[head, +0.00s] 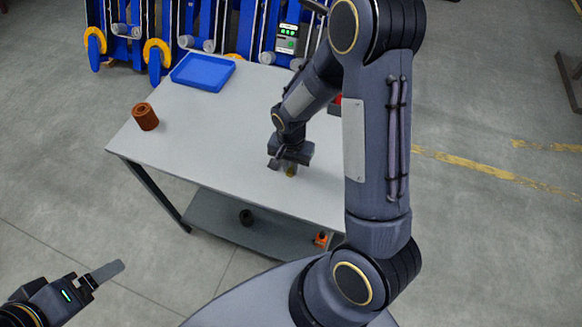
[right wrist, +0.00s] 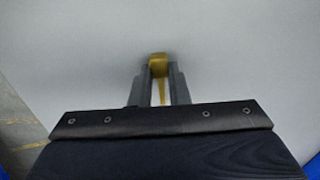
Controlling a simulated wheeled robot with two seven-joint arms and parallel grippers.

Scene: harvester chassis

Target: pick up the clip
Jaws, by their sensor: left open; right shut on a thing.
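The clip (right wrist: 158,66) is a small yellow-brown piece between the fingers of my right gripper (right wrist: 158,88) in the right wrist view. Both fingers touch its sides, so the gripper is shut on it. In the head view the clip (head: 291,171) is a small yellowish spot at the fingertips of my right gripper (head: 282,167), at the white table top (head: 225,140). I cannot tell whether the clip still touches the table. My left gripper (head: 108,272) is open and empty at the lower left, away from the table.
A blue tray (head: 203,73) lies at the table's back left. Blue racks (head: 190,25) stand behind the table.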

